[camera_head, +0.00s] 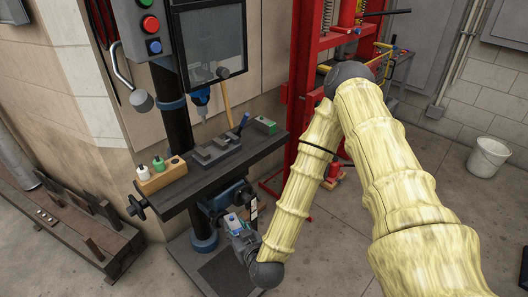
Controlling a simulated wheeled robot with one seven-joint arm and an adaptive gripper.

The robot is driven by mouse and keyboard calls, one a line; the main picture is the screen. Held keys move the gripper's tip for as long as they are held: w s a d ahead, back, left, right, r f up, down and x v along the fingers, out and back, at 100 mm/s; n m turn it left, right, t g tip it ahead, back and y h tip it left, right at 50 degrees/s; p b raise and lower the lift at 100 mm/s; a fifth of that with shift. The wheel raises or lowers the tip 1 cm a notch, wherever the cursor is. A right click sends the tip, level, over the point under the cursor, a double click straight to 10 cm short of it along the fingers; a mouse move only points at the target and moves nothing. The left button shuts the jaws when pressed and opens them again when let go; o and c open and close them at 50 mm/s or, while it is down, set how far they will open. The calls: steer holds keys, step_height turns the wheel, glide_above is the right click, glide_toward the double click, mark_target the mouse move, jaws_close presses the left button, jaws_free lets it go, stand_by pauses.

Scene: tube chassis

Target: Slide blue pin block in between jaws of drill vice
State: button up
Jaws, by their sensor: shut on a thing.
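The drill vice (203,157) is a dark grey block with jaws, on the drill press table. My gripper (234,222) is low in front of the table's front edge, below the vice. It is shut on a small blue and pale block (231,217), which I take for the blue pin block; it is small and partly hidden by the fingers. The block is apart from the vice. The gap between the jaws is too small to make out clearly.
The table (265,149) also bears a wooden holder (163,178) with small bottles, a green block (264,125) and a wooden-handled hammer (226,98). A blue-handled tool (241,123) stands behind the vice. A red frame (303,85) rises behind; a bucket (488,157) stands right.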

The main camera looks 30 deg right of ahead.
steer(key=w+d+r+n+y+p, duration=0.2)
steer(key=w+d+r+p, duration=0.3)
steer(key=r, duration=0.4)
steer(key=w+d+r+n+y+p, duration=0.1)
steer(key=w+d+r+y+p, duration=0.1)
steer(key=w+r+p, duration=0.55)
steer(key=shift+n+g, duration=0.3)
steer(key=shift+n, duration=0.1)
steer(key=shift+w+a+f+b, duration=0.1)
steer(key=shift+w+a+b, duration=0.45)
steer(key=shift+w+b, duration=0.8)
steer(key=shift+w+a+f+b, duration=0.1)
steer(key=shift+w+a+b, duration=0.5)
steer(key=shift+w, duration=1.4)
steer(key=shift+w+a+b, duration=0.45)
steer(key=shift+w+b, duration=0.6)
steer(key=shift+w, duration=0.6)
steer(key=shift+w+r, duration=0.1)
